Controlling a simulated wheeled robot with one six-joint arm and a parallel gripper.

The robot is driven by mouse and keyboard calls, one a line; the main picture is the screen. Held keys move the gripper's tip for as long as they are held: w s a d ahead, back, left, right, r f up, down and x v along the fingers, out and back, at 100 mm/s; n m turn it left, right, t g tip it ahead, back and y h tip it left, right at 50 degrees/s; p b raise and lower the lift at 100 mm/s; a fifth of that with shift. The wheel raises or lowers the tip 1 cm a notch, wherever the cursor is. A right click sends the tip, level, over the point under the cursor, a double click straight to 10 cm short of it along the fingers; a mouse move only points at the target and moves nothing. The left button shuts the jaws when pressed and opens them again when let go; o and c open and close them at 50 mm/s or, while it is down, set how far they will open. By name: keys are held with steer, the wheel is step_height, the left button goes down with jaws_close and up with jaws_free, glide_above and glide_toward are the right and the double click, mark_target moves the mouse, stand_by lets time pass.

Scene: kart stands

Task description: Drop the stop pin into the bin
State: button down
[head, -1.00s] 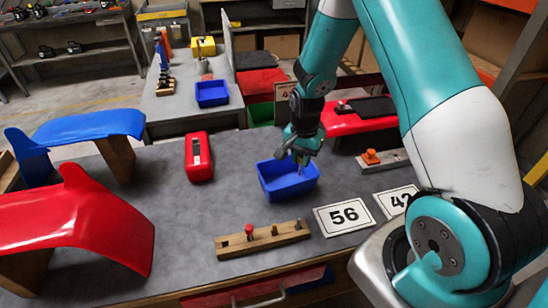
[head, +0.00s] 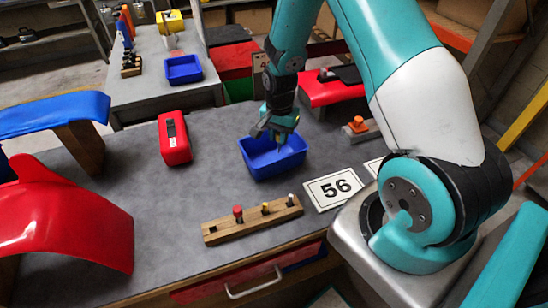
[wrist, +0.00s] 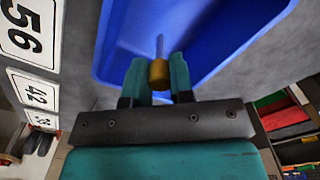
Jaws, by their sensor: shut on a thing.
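My gripper (wrist: 159,75) is shut on a pin (wrist: 158,72) with a yellow-orange head and a thin grey shaft in the wrist view. The shaft points away from the jaws, toward the inside of the blue bin (wrist: 112,50). In the head view my gripper (head: 279,130) is over the blue bin (head: 284,168), which stands on the grey bench. The held pin is too small to make out clearly there. The bin's floor is partly hidden by the gripper.
A wooden pin rack (head: 225,232) with a red-headed pin and others lies in front of the bin. A red case (head: 174,140) stands to its left, number card 56 (head: 333,188) to its front right. An orange-knobbed block (head: 358,127) is at right.

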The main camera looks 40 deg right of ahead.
steer(key=c, duration=0.9)
jaws_free()
step_height(320, 180, up, 18)
steer(key=b, duration=0.1)
steer(key=shift+f, duration=0.2)
steer(key=s+a+r+n+y, duration=0.1)
steer(key=s+a+r+n, duration=0.25)
steer(key=a, duration=0.25)
steer(key=s+a+r+n+y, duration=0.1)
steer(key=s+a+r+n, duration=0.15)
steer(key=a+n, duration=0.3)
steer(key=s+a+r+n+y, duration=0.1)
steer(key=s+a+n, duration=0.4)
steer(key=s, duration=0.3)
steer(key=s+a+r+n+y, duration=0.1)
steer(key=s+a+n, duration=0.4)
steer(key=s, duration=0.3)
steer(key=shift+s+a, duration=0.15)
steer(key=shift+a, duration=0.3)
